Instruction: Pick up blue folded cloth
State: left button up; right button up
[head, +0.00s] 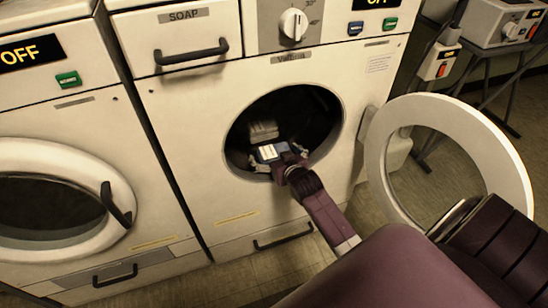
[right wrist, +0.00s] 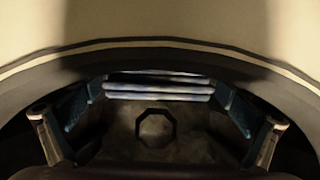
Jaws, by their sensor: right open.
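The folded cloth (head: 262,131) lies inside the open drum of the middle washing machine, toward its back. It looks pale grey in the dim light. In the right wrist view the cloth (right wrist: 158,88) shows as a few stacked blue-grey layers, straight ahead between the fingers. My right gripper (head: 270,157) is at the lower part of the drum opening, its fingers spread wide. Its two open fingers (right wrist: 155,112) show at either side in the wrist view, with nothing between them up close. The gripper is in front of the cloth and apart from it. My left gripper is not in view.
The machine's round rim (head: 333,150) surrounds my right gripper closely. Its open round door (head: 510,170) stands to the right, near my arm. A second washer with a shut door (head: 95,175) is at left. A soap drawer (head: 180,40) is above.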

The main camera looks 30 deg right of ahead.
jog(key=c, duration=1.3)
jog(key=shift+o, duration=0.2)
jog(key=shift+r, duration=0.1)
